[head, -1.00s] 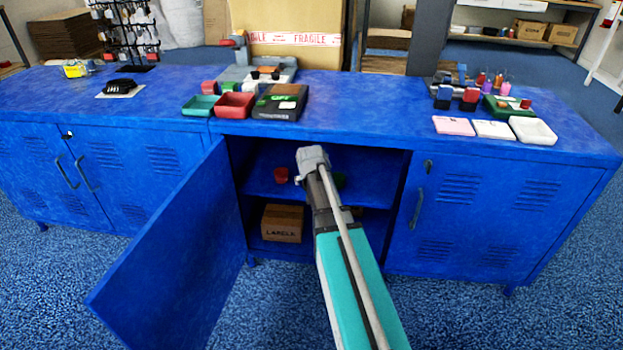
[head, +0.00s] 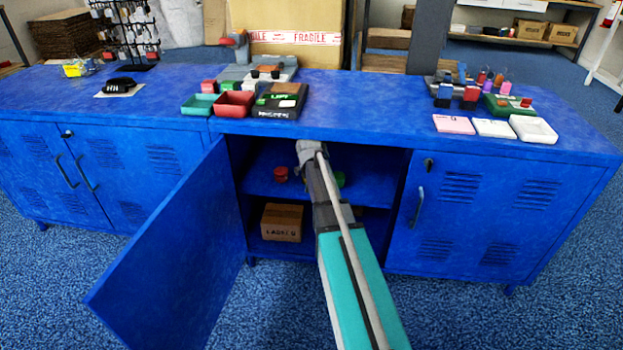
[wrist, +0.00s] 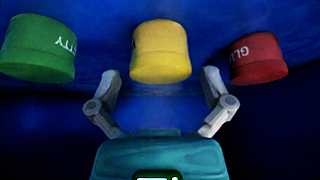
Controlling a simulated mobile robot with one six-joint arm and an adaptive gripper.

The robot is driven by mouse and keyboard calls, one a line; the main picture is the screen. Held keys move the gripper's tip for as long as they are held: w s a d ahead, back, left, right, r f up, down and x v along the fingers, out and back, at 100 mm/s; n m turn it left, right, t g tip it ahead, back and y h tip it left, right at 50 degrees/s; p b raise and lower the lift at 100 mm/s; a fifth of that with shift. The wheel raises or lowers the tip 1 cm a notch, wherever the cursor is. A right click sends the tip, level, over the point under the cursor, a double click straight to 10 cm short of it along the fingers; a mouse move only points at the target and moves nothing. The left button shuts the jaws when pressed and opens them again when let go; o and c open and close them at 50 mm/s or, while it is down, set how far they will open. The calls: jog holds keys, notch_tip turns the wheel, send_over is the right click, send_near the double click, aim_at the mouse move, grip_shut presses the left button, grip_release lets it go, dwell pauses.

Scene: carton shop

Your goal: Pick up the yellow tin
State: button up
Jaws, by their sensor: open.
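The yellow tin (wrist: 161,52) stands on the cabinet shelf, centred in the wrist view just beyond my fingertips. My gripper (wrist: 160,80) is open and empty, its two fingers spread to either side of the line to the tin, which appears still beyond them. In the head view my arm reaches into the open cabinet and hides the yellow tin. A green tin (wrist: 38,48) lies to the left in the wrist view and a red tin (wrist: 257,58) to the right. The red tin (head: 281,174) and an edge of the green tin (head: 340,179) also show in the head view.
The open blue door (head: 170,250) swings out on the left of the opening. The shelf (head: 262,188) holds the tins, and a cardboard box (head: 282,222) sits below it. The blue counter top (head: 370,100) overhangs the opening, with red (head: 234,104) and green (head: 200,106) trays on it.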

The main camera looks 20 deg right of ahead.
jog(key=shift+w+f, duration=0.1)
jog(key=shift+f, duration=0.25)
dwell(0.3)
jog(key=c, duration=1.1)
jog(key=shift+r, duration=0.1)
jog(key=shift+r, duration=0.2)
jog(key=shift+r+p, duration=0.15)
jog(key=shift+p, duration=0.2)
jog(key=s+a, duration=0.3)
jog(key=s, duration=0.5)
jog(key=s+a, duration=0.4)
jog(key=s, duration=0.4)
jog(key=shift+s, duration=0.35)
